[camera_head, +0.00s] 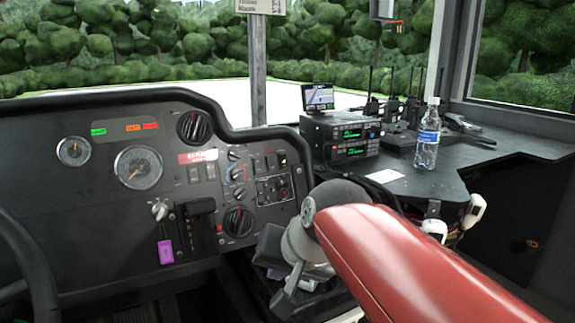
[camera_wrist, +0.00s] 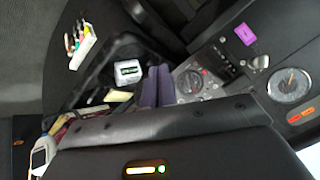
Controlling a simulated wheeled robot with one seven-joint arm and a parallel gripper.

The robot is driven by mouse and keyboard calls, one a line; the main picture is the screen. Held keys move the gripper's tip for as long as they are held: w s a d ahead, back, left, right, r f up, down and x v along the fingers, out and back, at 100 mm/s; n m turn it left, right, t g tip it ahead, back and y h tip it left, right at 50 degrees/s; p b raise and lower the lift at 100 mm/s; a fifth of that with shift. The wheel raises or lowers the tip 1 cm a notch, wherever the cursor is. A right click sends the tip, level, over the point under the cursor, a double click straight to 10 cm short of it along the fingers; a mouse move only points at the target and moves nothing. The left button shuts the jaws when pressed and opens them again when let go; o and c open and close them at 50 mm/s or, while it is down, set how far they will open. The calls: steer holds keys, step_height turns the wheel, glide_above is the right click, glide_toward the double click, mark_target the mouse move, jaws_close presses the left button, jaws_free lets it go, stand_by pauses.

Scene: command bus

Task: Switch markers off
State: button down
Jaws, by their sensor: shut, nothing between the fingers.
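The black dashboard (camera_head: 100,220) fills the left of the head view. It carries several rocker switches (camera_head: 203,172), with more switches (camera_head: 268,163) to their right, one showing a small yellow light. The labels are too small to read, so I cannot tell which one is for the markers. In the wrist view, part of the dash panel with dials and knobs (camera_wrist: 190,82) lies just right of the fingertips. My gripper (camera_wrist: 157,72) is shut and empty, its purple-grey fingers together. I cannot see any contact with a switch. In the head view, my arm hides the area below the panel.
A purple key tag (camera_head: 166,252) hangs from the ignition. The steering wheel (camera_head: 30,262) is at far left. A radio stack (camera_head: 340,138) and a water bottle (camera_head: 428,137) stand on the side counter (camera_head: 455,165). A white box of pens (camera_wrist: 82,48) shows in the wrist view.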

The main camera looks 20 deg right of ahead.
steer(key=w+d+r+m+t+b, duration=0.4)
steer(key=w+d+r+m, duration=0.8)
steer(key=w, duration=0.5)
steer(key=d+r+t, duration=0.1)
steer(key=d+r, duration=0.1)
steer(key=d, duration=0.1)
steer(key=shift+d+h+b, duration=0.3)
steer(key=shift+d+h, duration=0.1)
steer(key=shift+w+f, duration=0.1)
steer(key=shift+f, duration=0.05)
glide_toward(283, 159)
steer(key=x, duration=0.5)
steer(key=shift+w+f, duration=0.1)
steer(key=shift+f, duration=0.2)
steer(key=shift+w+f, duration=0.1)
steer(key=shift+w, duration=0.45)
